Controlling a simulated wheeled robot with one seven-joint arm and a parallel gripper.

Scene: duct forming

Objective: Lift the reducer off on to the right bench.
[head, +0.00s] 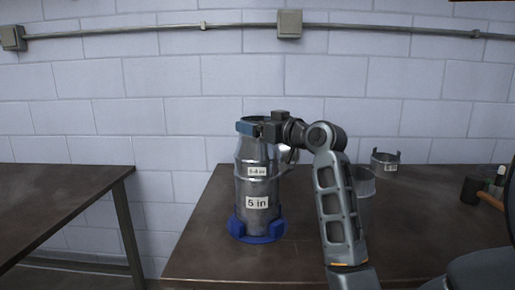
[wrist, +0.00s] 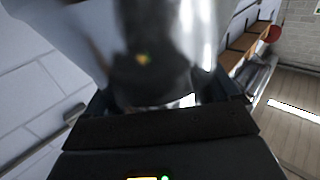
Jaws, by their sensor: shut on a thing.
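The reducer (head: 250,153) is a shiny tapered metal piece labelled "5-4 in". It sits upright on top of a metal duct (head: 243,193) labelled "5 in", with no clear gap between them. The duct stands in a blue base (head: 240,229) on the right bench (head: 200,252). My gripper (head: 258,127) is at the reducer's narrow top end, shut on it, with my arm coming in from the right. In the wrist view a blurred grey metal surface, apparently the reducer (wrist: 205,35), fills the space before the jaws (wrist: 165,110). The exact grip is hidden.
A metal ring with a label (head: 385,162) stands at the back right, near another metal piece (head: 364,181) partly behind my arm. A dark mallet head (head: 471,190) lies farther right. A separate left bench (head: 60,195) is bare. The right bench's front left is clear.

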